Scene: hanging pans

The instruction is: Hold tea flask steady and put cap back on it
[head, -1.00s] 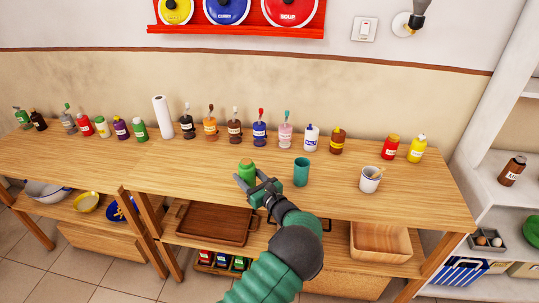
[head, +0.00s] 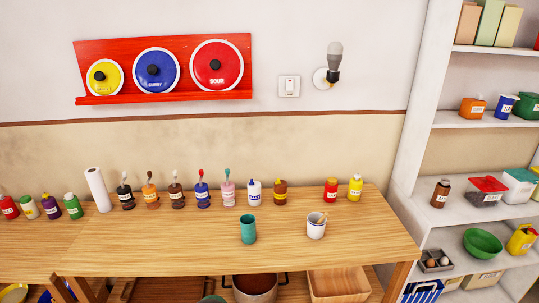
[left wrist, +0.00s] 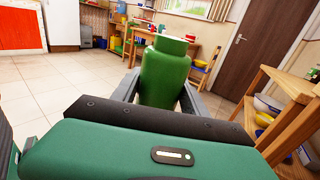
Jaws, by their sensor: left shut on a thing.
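My left gripper (left wrist: 163,92) shows in the left wrist view, shut on a green flask (left wrist: 165,75) held between its two fingers. The flask has a narrower round top and looks nearly upright; its lower part is hidden behind my gripper's body. It is off the table, in front of the room's floor. In the head view, a teal cup-shaped thing (head: 248,229) stands on the wooden table, apart from any gripper; I cannot tell for certain that it is the cap. My right gripper is in neither view.
A white mug (head: 316,226) stands right of the teal cup. Several bottles line the back of the wooden table (head: 180,250); its front middle is clear. Shelves (head: 470,205) stand at the right. The left wrist view shows open tiled floor and a wooden rack (left wrist: 285,100).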

